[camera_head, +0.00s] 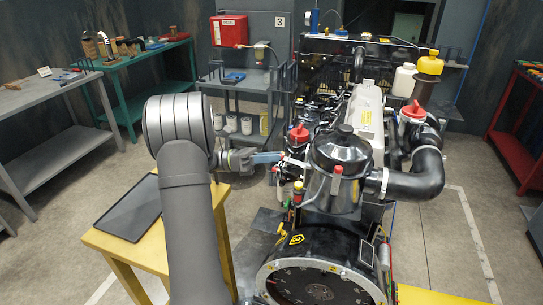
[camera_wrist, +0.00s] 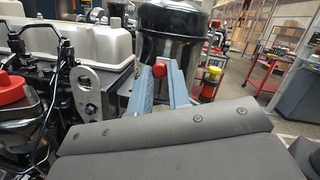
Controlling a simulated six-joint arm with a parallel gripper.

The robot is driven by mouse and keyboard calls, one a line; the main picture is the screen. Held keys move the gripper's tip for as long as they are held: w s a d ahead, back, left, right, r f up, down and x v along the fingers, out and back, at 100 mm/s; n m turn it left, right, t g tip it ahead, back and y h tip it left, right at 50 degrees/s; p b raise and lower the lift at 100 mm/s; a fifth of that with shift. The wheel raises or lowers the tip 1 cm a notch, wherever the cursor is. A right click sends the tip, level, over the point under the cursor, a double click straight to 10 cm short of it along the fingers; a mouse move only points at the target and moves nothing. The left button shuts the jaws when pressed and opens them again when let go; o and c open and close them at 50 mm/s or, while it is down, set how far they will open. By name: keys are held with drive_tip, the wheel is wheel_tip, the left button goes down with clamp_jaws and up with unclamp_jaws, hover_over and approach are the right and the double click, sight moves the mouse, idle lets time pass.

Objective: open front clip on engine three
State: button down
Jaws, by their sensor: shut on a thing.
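The engine (camera_head: 345,165) stands at the centre right of the head view, with a black round canister (camera_head: 342,150) on top near the front. The canister also fills the upper middle of the wrist view (camera_wrist: 172,30). My gripper (camera_head: 279,157) reaches in from the left, beside the canister. In the wrist view its blue fingers (camera_wrist: 161,72) converge on a small red clip end (camera_wrist: 160,69) at the canister's lower side, and they are shut on it. Another red-tipped clip (camera_head: 338,170) shows on the canister's front. The held clip's lower part is hidden by my fingers.
A yellow stand (camera_head: 150,252) with a black tray (camera_head: 130,208) is at the left. A red-capped filler (camera_head: 299,133) and a thick black pipe (camera_head: 420,178) flank the canister. A metal lifting bracket (camera_wrist: 86,92) is left of my fingers. Floor is open at the right.

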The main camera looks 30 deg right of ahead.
drive_tip(key=shift+f, duration=0.1)
drive_tip(key=c, duration=1.4)
unclamp_jaws()
drive_tip(key=shift+o, duration=0.2)
drive_tip(key=s+d+r, duration=0.5)
drive_tip(key=s+r, duration=0.5)
drive_tip(key=r, duration=0.1)
drive_tip(key=shift+s, duration=0.35)
drive_tip(key=shift+w, duration=0.1)
